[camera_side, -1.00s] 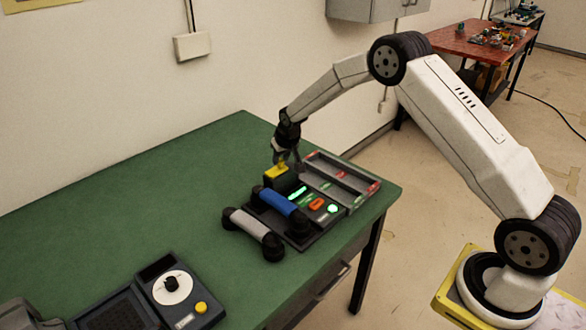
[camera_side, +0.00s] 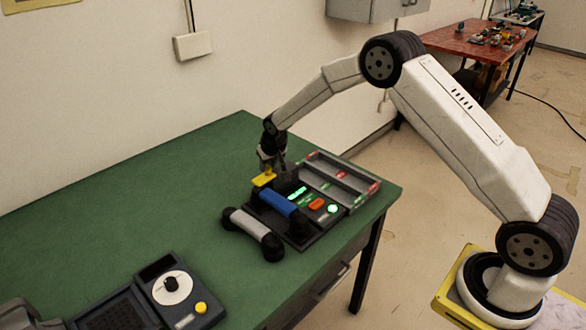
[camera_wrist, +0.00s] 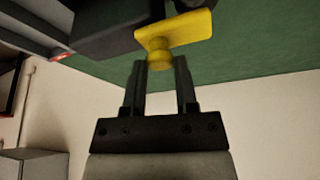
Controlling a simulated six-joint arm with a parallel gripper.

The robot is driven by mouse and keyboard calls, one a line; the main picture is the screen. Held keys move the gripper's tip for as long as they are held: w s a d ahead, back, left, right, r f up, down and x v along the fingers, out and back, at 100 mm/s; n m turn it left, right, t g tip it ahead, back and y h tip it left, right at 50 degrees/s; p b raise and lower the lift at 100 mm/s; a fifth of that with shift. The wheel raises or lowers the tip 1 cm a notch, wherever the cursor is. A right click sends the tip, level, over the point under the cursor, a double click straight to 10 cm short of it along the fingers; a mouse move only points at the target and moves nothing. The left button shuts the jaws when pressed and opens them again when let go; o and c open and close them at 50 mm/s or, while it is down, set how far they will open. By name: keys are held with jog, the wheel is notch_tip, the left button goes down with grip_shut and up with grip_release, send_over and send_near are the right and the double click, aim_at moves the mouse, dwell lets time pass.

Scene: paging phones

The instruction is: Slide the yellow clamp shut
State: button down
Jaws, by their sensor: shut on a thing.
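The yellow clamp (camera_side: 263,178) is at the left back corner of the dark phone base (camera_side: 320,225). In the wrist view the clamp (camera_wrist: 180,35) is a flat yellow plate with a round knob. My gripper (camera_side: 271,166) is over the clamp from above. In the wrist view my gripper (camera_wrist: 160,65) has its two fingers on either side of the knob, shut on it. The clamp's underside and its track are hidden.
A blue handset (camera_side: 278,202) lies across the phone base, and a grey handset (camera_side: 247,222) lies in front of it. A sectioned tray (camera_side: 345,178) adjoins on the right. A dial device (camera_side: 172,288) stands at the near left. The table (camera_side: 130,195) at left is clear.

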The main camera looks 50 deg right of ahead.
jog(key=shift+a, duration=0.3)
jog(key=shift+c, duration=1.9)
grip_release()
jog(key=shift+d+r, duration=0.1)
jog(key=shift+r, duration=0.05)
jog(key=v, duration=0.7)
jog(key=shift+s+r, duration=0.2)
jog(key=shift+r, duration=0.05)
